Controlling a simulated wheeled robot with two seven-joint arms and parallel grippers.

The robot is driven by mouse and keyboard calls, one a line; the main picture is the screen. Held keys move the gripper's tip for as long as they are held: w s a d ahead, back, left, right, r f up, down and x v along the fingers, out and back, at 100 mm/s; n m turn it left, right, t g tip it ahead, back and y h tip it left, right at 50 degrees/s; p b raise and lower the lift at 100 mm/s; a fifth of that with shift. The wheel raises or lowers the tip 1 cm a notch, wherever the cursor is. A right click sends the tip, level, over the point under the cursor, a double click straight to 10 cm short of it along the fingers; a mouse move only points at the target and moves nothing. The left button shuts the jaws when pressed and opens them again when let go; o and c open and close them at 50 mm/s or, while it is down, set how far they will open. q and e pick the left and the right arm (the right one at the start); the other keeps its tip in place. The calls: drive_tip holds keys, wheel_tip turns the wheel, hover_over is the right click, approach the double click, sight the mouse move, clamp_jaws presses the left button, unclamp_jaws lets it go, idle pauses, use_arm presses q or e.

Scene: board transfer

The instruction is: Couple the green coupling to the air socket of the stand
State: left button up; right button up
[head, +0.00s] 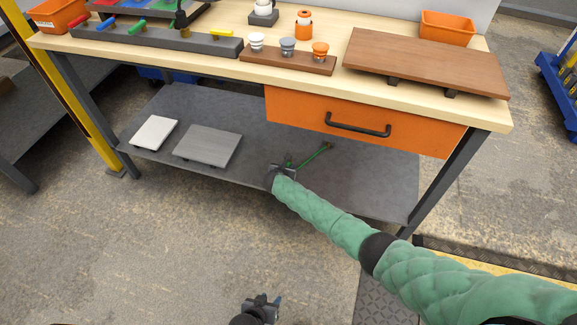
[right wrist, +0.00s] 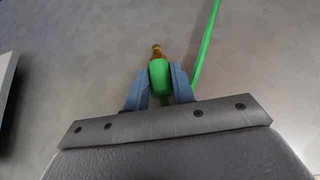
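My right gripper (head: 284,168) reaches down to the lower shelf under the workbench. In the right wrist view, its two blue-grey fingers (right wrist: 159,88) are closed around the green coupling (right wrist: 159,76), whose brass tip points away from the gripper. A green hose (right wrist: 207,45) runs behind the right finger; in the head view the hose (head: 316,157) extends up and right over the shelf. My left gripper (head: 263,303) is low over the floor, away from the bench; its opening is too small to judge. I cannot identify the stand's air socket for certain.
The shelf (head: 365,188) also holds a white plate (head: 156,132) and a grey plate (head: 207,147). The benchtop carries a dark rail (head: 150,36), a cup rack (head: 285,61) and a brown board (head: 428,62).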

drive_tip(key=shift+c, duration=1.3)
use_arm(q)
drive_tip(key=shift+s+f, duration=0.1)
use_arm(e)
drive_tip(key=shift+r+p, duration=2.1)
drive_tip(key=shift+p, duration=0.05)
drive_tip(key=shift+r+p, duration=0.75)
drive_tip(key=shift+r, duration=0.15)
use_arm(q)
wheel_tip(320, 180, up, 14)
drive_tip(key=w+g, duration=0.1)
drive_tip(key=shift+w+d, duration=0.15)
drive_tip(key=shift+w, duration=0.1)
